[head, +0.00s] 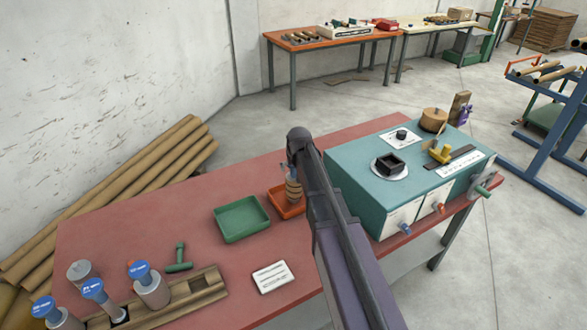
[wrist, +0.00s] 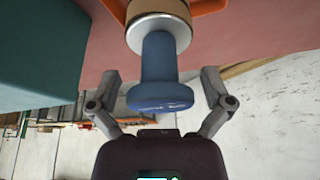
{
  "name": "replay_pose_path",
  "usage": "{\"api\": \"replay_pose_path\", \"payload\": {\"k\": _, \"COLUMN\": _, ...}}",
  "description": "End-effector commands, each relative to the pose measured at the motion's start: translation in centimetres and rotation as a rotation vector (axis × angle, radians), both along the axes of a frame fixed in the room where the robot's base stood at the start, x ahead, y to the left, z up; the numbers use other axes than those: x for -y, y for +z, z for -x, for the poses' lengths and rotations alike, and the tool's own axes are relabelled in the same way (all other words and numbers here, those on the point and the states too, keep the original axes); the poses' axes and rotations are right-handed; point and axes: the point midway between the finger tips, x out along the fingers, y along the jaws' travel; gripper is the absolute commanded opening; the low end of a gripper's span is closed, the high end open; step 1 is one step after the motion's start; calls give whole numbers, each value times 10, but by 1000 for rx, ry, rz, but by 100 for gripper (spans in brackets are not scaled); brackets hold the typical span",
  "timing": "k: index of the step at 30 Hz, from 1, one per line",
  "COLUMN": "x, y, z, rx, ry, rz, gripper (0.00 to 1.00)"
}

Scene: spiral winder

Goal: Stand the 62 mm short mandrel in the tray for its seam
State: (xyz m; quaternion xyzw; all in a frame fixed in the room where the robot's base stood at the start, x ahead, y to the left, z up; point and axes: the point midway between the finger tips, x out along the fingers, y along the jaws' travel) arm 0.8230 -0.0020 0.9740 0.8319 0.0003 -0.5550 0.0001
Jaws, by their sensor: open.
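A mandrel with a blue handle (wrist: 160,72), a pale metal collar and a tan wound body stands upright in the orange tray (wrist: 210,5), as far as I can see. In the head view its tan body (head: 293,190) shows in the orange tray (head: 276,199), partly hidden by my arm. My gripper (wrist: 160,78) is open, with one finger on each side of the blue handle and visible gaps to both. The handle's lettering is too small to read, so I cannot tell its size.
A green tray (head: 241,219) lies to the left. A wooden rack (head: 205,290) holds several blue-capped mandrels at front left, near a green T-handled tool (head: 179,260). A white card (head: 272,277) lies in front. The teal machine (head: 350,178) stands close on the right.

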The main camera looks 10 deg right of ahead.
Motion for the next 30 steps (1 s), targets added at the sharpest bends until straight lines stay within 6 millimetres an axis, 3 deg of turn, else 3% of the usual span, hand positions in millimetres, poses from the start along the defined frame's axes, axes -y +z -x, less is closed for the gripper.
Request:
{"api": "replay_pose_path", "payload": {"k": 8, "x": 0, "y": 12, "z": 4, "rx": 0, "ry": 0, "rz": 0, "gripper": 100}}
{"api": "replay_pose_path", "payload": {"k": 30, "x": 0, "y": 74, "z": 29, "rx": 0, "ry": 0, "rz": 0, "gripper": 100}}
